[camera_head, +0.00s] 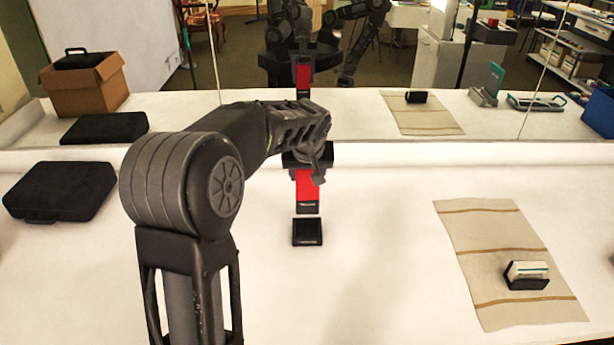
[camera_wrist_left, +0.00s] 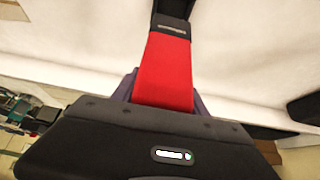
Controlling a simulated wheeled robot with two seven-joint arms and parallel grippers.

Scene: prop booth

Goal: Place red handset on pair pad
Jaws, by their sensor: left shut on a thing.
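The red handset (camera_head: 307,186), a red bar with black ends, hangs upright below my left gripper (camera_head: 307,166). The gripper is shut on it. In the left wrist view the handset (camera_wrist_left: 165,72) runs out between the fingers (camera_wrist_left: 165,92). A small square black pad (camera_head: 307,240) with a raised rim lies on the white table, just below and in front of the handset's lower end in the head view. They look close but apart; the exact gap is hard to tell. My right gripper is not directly in view.
A black case (camera_head: 60,190) lies at the left. A striped cloth (camera_head: 490,235) at the right carries a black holder (camera_head: 526,283) with pale cards. A mirror (camera_head: 350,75) behind the table reflects the scene. The table between pad and cloth is clear.

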